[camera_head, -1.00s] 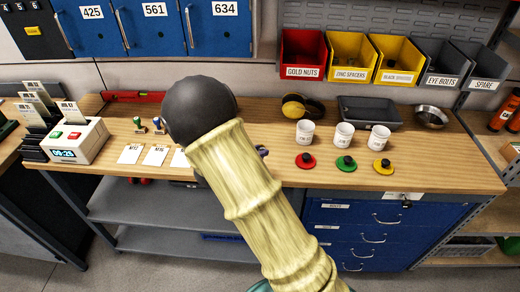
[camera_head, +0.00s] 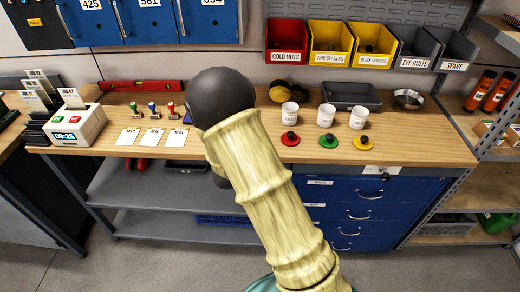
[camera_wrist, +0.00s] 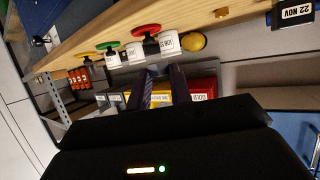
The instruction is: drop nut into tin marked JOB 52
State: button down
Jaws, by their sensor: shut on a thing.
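Three open white tins stand on the wooden bench in the head view: a left one (camera_head: 290,114), a middle one (camera_head: 326,116) and a right one (camera_head: 358,119). They also show in the wrist view (camera_wrist: 168,43). Their print is too small to tell which is JOB 52. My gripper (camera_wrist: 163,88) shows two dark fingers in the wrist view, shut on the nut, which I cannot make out. My arm hides the gripper in the head view.
Bins, including a red GOLD NUTS bin (camera_head: 288,41), hang above. Stamps, cards (camera_head: 152,137) and a time clock (camera_head: 75,124) are at the left.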

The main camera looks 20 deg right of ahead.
jog(key=s+a+f+n+t+y, duration=0.1)
jog(key=s+f+n+t+y, duration=0.1)
jog(key=f+n+y, duration=0.2)
jog(key=s+a+f+n+t+y, duration=0.1)
jog(key=f+n+y, duration=0.3)
jog(key=f, duration=0.6)
jog(key=shift+s+a+f+n+t+y, duration=0.3)
jog(key=shift+s+a+t+y, duration=0.1)
jog(key=shift+s+y, duration=0.3)
